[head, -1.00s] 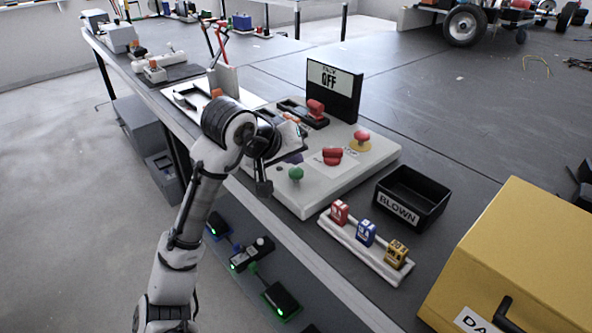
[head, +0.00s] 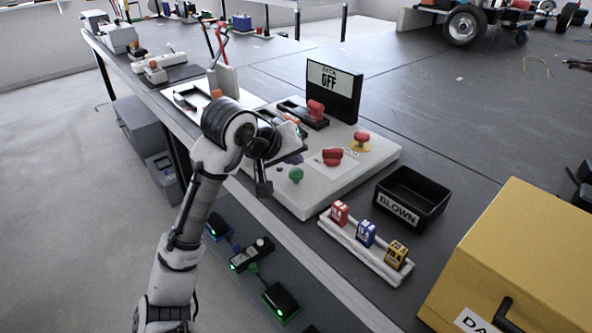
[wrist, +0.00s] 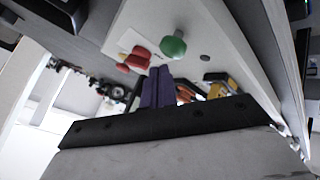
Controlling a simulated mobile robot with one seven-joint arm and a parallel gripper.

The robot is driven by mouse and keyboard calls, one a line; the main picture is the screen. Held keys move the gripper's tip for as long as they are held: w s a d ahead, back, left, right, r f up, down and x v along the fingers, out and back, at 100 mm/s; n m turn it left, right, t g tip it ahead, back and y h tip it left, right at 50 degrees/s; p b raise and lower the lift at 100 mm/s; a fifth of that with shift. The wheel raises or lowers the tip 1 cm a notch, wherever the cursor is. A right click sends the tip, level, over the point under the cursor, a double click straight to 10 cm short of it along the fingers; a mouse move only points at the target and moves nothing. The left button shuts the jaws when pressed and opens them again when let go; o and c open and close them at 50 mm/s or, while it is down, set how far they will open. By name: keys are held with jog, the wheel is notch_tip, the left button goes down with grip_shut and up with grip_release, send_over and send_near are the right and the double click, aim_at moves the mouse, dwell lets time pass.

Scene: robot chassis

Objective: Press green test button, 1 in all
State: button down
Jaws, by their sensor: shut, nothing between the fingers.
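The green button (head: 296,174) stands on the front edge area of the white control panel (head: 330,187). In the wrist view the green button (wrist: 173,46) shows just beyond and above my finger tips, with a gap I cannot measure. My gripper (head: 266,187) is at the panel's front left, to the left of the green button and apart from it in the head view. In the wrist view my gripper's purple fingers (wrist: 157,84) are together and empty.
On the panel are a red knob (head: 332,157), a red mushroom button (head: 361,137) and a red lever (head: 316,109). A sign (head: 333,90) reads OFF. A fuse rack (head: 366,250), a black BLOWN bin (head: 411,198) and a yellow box (head: 520,250) stand to the right.

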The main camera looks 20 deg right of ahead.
aim_at(293, 174)
jog(key=shift+f, duration=0.2)
dwell(0.5)
jog(key=shift+f, duration=0.25)
jog(key=shift+f, duration=0.6)
dwell(0.7)
jog(key=shift+r, duration=0.1)
jog(key=shift+r+p, duration=0.95)
notch_tip(293, 174, up, 5)
jog(key=p, duration=0.5)
jog(key=shift+r, duration=0.1)
